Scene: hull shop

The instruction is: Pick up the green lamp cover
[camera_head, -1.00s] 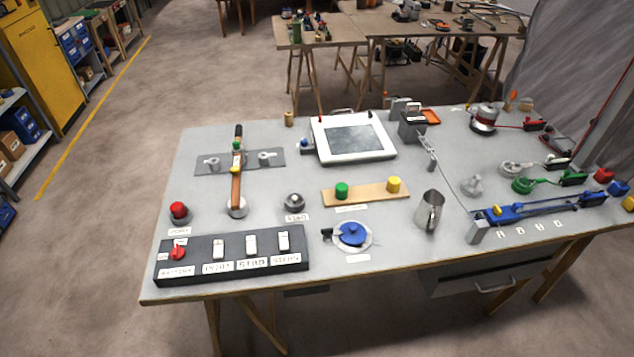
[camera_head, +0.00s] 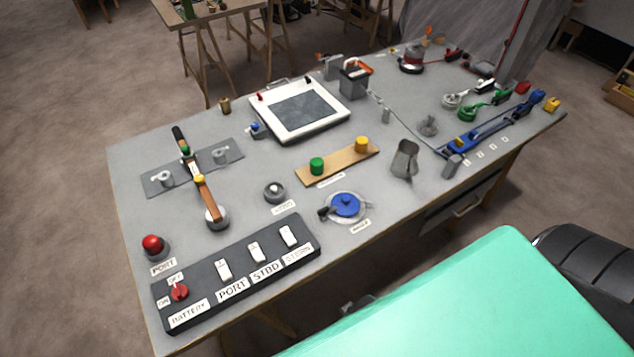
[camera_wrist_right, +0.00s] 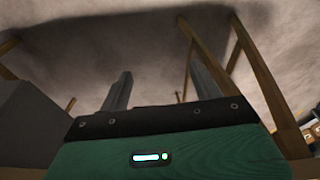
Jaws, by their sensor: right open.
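The green lamp cover (camera_head: 317,166) stands upright on a narrow wooden strip (camera_head: 338,164) near the middle of the workbench. A yellow cover (camera_head: 362,144) stands on the same strip, to its right. My right gripper (camera_wrist_right: 160,85) shows in the right wrist view with its two fingers apart and nothing between them; wooden legs and the floor are beyond it. In the head view my green arm link fills the lower right, and the right fingertips are not seen there. My left gripper is in neither view.
In front of the strip sit a blue valve (camera_head: 345,204) and a metal jug (camera_head: 405,159). A black switch panel (camera_head: 236,271) lies at the front left. A red button (camera_head: 153,244) and a white-framed screen (camera_head: 298,109) are also on the bench (camera_head: 120,184). Floor shows left of the bench.

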